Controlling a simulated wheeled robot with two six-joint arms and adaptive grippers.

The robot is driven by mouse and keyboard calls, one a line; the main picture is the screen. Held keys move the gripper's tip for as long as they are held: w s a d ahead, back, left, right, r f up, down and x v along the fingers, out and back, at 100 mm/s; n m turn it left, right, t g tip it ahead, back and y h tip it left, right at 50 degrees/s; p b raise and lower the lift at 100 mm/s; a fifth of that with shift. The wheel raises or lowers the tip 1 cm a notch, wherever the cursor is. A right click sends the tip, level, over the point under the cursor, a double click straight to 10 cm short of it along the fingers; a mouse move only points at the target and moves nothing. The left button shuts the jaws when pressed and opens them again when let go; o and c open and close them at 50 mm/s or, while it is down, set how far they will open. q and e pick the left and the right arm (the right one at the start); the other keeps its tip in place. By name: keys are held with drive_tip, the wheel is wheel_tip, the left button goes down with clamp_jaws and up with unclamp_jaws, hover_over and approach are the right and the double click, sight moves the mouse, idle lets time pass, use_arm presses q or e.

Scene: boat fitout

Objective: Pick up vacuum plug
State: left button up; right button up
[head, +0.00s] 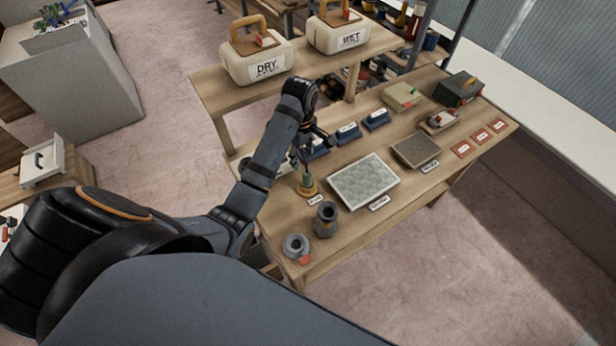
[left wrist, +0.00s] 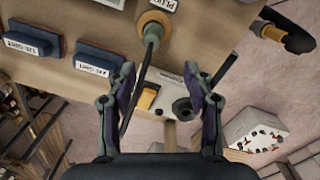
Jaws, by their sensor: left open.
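The vacuum plug (head: 307,184) stands on the workbench near its left edge, a green body on a round yellow-brown base, with a label beside it. It also shows at the top of the left wrist view (left wrist: 153,24), with a dark cable running down from it between my fingers. My left gripper (head: 308,152) is just above and behind the plug. Its two fingers (left wrist: 163,82) are spread apart and empty, and the plug lies beyond the fingertips. The arm hides part of the bench behind. My right gripper is not in view.
Blue labelled grit blocks (head: 347,133) stand close by the plug. A pale pad (head: 363,182), a dark cup (head: 326,219) and a grey ring (head: 295,246) are nearer the front. A pale box with an orange switch (left wrist: 165,92) shows below the bench edge.

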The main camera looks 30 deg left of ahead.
sight(307, 172)
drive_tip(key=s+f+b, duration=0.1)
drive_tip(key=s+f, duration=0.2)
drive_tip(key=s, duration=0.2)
use_arm(q)
drive_tip(key=f, duration=0.2)
drive_tip(key=w+f, duration=0.1)
drive_tip(key=f, duration=0.2)
drive_tip(key=shift+d, duration=0.15)
drive_tip(key=shift+w+d+f+p, duration=0.1)
drive_tip(key=shift+w+f+p, duration=0.15)
drive_tip(key=shift+f+p, duration=0.45)
wheel_tip(307, 172, down, 3)
drive_tip(key=shift+s+d+r, duration=0.15)
drive_tip(key=shift+r, duration=0.05)
drive_tip(key=shift+f, duration=0.5)
drive_tip(key=c, duration=0.6)
drive_tip(key=shift+c, duration=2.3)
clamp_jaws()
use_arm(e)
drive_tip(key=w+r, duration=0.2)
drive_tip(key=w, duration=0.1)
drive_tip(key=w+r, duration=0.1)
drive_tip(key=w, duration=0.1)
